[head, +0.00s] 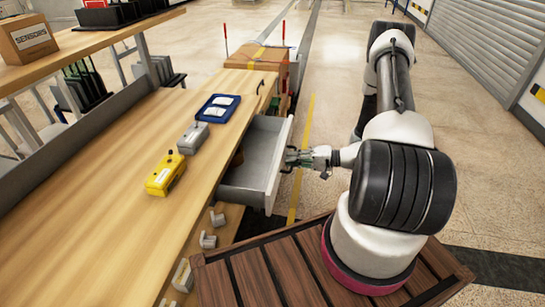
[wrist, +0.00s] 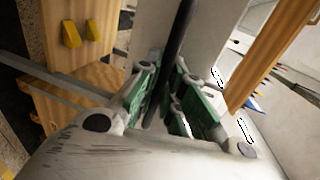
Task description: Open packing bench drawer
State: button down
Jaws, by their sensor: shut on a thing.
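The packing bench (head: 110,235) runs along the left, with a light wooden top. Its grey drawer (head: 250,160) is pulled well out from the bench's right side, and part of its inside shows. My gripper (head: 293,158) is at the outer face of the drawer front. In the wrist view my gripper (wrist: 170,95) has its green-padded fingers on both sides of a dark bar handle (wrist: 178,40) and is shut on it. The pale drawer front (wrist: 215,40) is behind the handle. The fingertips' contact is partly hidden in the head view.
On the bench top are a yellow device (head: 166,174), a grey device (head: 193,138) and a blue tray (head: 217,107) with white items. Grey hook-like parts (head: 208,240) are along the bench's near right side. A cardboard box (head: 260,54) stands beyond. The floor aisle to the right is clear.

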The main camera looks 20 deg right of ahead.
jog(key=f+v, duration=0.2)
jog(key=v, duration=1)
jog(key=shift+d+f, duration=0.2)
jog(key=shift+d, duration=0.05)
jog(key=c, duration=1.5)
grip_release()
jog(key=v, duration=1.2)
